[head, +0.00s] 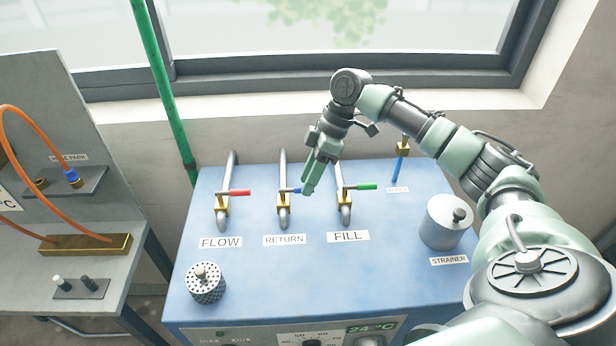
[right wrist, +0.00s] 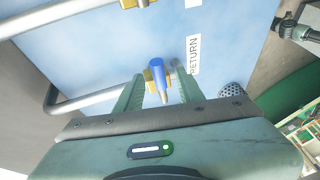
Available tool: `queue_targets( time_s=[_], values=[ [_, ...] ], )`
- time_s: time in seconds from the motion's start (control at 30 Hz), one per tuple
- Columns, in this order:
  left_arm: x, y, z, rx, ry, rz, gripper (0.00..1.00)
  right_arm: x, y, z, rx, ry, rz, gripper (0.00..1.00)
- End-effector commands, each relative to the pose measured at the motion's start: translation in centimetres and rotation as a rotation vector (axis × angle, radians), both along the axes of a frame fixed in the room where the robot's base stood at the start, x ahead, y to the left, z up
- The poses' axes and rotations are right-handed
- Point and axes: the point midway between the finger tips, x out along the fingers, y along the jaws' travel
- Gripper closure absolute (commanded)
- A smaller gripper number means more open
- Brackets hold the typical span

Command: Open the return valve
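The return valve (head: 283,201) is a brass body on a bent grey pipe behind the RETURN label (head: 284,240). Its blue lever (right wrist: 157,70) points right, across the pipe, in the head view, where my gripper partly hides it. My right gripper (head: 308,190) reaches down beside the lever's end. In the right wrist view my right gripper (right wrist: 159,74) has its two fingers apart, with the blue lever showing between the tips. I cannot tell whether either finger touches it. My left gripper is not in view.
The flow valve with a red lever (head: 238,192) stands left, and the fill valve with a green lever (head: 363,187) stands close right. A strainer can (head: 446,222) and a perforated cylinder (head: 206,283) stand on the blue top (head: 300,285). The front middle is clear.

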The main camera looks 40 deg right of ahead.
Motion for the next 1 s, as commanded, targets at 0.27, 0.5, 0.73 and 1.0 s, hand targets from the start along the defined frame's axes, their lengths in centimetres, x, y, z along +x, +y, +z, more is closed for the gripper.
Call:
queue_targets(
  time_s=[0.27,0.5,0.73,1.0],
  values=[
    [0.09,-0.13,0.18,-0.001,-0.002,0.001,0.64,0.04,0.29,-0.67,0.0,-0.001,-0.001,0.62],
    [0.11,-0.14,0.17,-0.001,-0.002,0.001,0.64,0.03,0.29,-0.65,0.001,-0.001,0.0,1.0],
    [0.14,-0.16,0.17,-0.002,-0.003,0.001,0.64,0.04,0.28,-0.65,0.001,-0.001,0.0,1.0],
    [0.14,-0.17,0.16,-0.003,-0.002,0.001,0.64,0.04,0.28,-0.65,0.001,-0.001,0.0,1.0]
  ],
)
